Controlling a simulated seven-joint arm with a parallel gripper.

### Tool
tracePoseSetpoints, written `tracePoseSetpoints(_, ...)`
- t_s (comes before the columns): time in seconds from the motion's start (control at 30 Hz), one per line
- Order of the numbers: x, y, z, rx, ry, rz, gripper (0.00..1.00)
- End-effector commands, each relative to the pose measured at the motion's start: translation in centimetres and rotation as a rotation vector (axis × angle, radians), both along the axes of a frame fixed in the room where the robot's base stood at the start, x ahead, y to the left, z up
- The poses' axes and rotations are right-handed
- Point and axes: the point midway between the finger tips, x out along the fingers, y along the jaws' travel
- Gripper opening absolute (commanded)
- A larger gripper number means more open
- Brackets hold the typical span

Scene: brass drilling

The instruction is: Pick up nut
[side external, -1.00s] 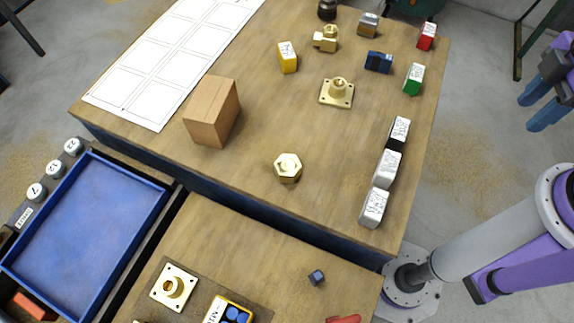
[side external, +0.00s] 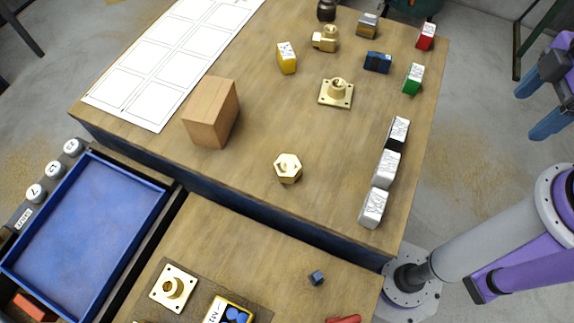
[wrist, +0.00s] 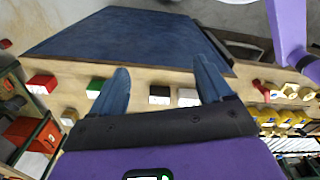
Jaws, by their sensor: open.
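The nut appears to be the brass hexagonal piece (side external: 288,168) standing alone near the front edge of the wooden table in the side external view. My gripper (side external: 530,114) is at the right edge of that view, beyond the table's right side and well apart from the nut. Its two blue fingers are spread with nothing between them. In the wrist view my gripper (wrist: 162,64) also shows open and empty. I cannot tell whether the nut is among the things in the wrist view.
A brown block (side external: 211,112) stands left of the nut. White-topped blocks (side external: 374,207) line the table's right side. A brass flanged part (side external: 337,92) and a yellow block (side external: 287,57) sit farther back. The wood around the nut is clear. A blue tray (side external: 85,230) lies lower left.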

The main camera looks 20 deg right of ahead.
Motion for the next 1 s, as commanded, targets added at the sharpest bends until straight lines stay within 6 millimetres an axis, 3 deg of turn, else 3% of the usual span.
tracePoseSetpoints(0.17, 0.1, 0.1, 0.0, -0.002, 0.008, -0.012, 0.79)
tracePoseSetpoints(0.37, 1.0, 1.9, -0.6, -0.035, 0.120, -0.171, 0.79)
tracePoseSetpoints(0.67, 3.6, 7.6, -2.1, -0.102, 0.426, -0.601, 0.79)
tracePoseSetpoints(1.0, 8.6, 15.1, -4.1, -0.140, 0.788, -1.082, 0.79)
